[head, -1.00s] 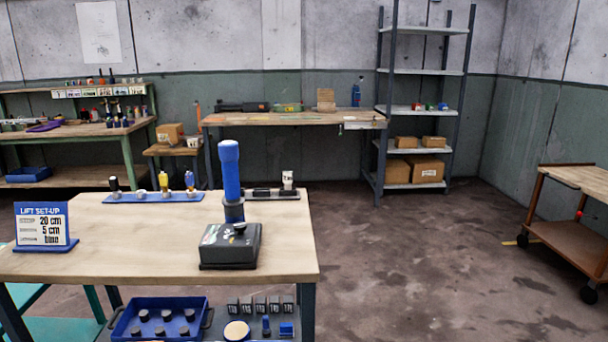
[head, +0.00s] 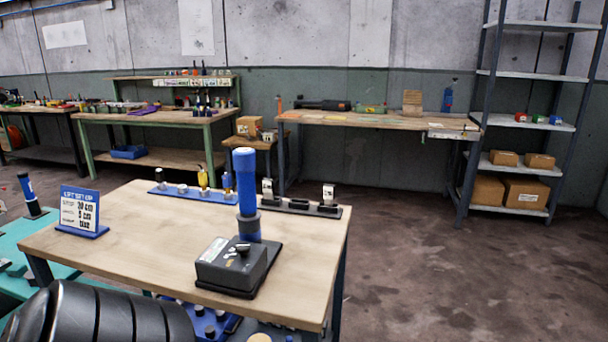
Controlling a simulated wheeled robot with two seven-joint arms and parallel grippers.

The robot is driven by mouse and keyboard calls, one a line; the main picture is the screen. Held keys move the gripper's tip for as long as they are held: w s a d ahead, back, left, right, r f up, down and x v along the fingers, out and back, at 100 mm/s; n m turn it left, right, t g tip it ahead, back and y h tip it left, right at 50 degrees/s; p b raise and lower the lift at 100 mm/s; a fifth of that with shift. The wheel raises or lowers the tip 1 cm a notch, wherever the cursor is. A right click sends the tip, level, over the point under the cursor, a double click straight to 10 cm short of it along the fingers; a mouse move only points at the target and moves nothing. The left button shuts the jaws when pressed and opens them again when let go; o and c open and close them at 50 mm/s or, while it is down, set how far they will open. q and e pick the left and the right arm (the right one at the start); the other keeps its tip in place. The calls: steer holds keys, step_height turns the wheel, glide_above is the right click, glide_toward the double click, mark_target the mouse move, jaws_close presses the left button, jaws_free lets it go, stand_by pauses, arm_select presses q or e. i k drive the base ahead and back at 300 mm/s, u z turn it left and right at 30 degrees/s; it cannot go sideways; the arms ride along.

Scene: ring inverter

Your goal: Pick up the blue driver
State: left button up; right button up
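A small blue driver (head: 227,182) stands upright at the right end of a blue rack (head: 185,195) along the back of the near wooden table, next to a yellow driver (head: 203,177). Its lower part is hard to make out. A tall blue cylinder (head: 245,180) stands on the table just right of it, behind a dark grey box (head: 232,265). A black ridged part at the lower left looks like my own arm. Neither gripper shows in the head view.
The near table (head: 110,250) carries a lift set-up sign (head: 80,210) and a dark rack (head: 300,207). A teal surface (head: 30,240) at the left holds another blue-topped dark tool (head: 30,192). Open floor (head: 450,280) lies to the right.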

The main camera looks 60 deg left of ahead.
mark_target(244, 158)
steer(key=i, duration=0.5)
steer(key=u, duration=1.3)
